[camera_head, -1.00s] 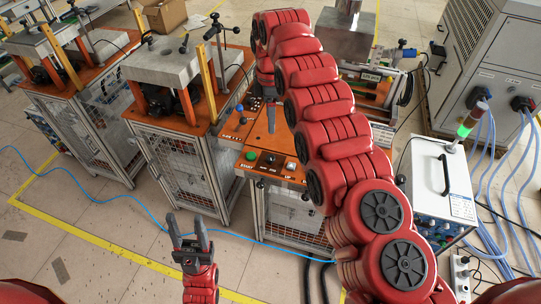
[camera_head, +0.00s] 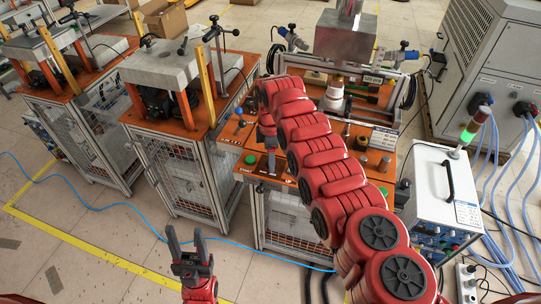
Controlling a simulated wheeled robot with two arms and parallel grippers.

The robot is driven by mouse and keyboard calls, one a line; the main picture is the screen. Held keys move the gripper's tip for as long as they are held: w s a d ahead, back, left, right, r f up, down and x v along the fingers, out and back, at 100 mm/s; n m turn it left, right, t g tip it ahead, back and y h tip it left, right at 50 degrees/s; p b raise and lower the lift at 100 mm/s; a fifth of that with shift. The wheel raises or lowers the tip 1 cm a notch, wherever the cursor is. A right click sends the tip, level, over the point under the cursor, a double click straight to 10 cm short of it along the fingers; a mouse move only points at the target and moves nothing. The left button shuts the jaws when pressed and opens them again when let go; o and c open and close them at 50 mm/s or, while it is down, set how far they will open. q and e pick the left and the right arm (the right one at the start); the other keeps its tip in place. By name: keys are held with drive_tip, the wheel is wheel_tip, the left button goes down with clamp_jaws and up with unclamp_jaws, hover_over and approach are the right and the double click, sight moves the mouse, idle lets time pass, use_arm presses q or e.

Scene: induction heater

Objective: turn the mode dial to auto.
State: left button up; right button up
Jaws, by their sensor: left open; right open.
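My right gripper (camera_head: 271,164) points down over the panel, just right of the green button. The mode dial is hidden, apparently behind this gripper; I cannot tell its setting or whether I touch it. The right gripper is open, though its two fingers overlap in this view. My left gripper (camera_head: 187,234) is open and empty, above the floor in front of the benches.
Induction equipment with a metal box (camera_head: 345,38) stands behind the panel. A white power unit (camera_head: 437,180) with a signal light is at the right. Two caged press benches (camera_head: 172,125) stand at the left. A blue cable (camera_head: 95,208) crosses the open floor.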

drive_tip(key=shift+f, duration=0.15)
clamp_jaws()
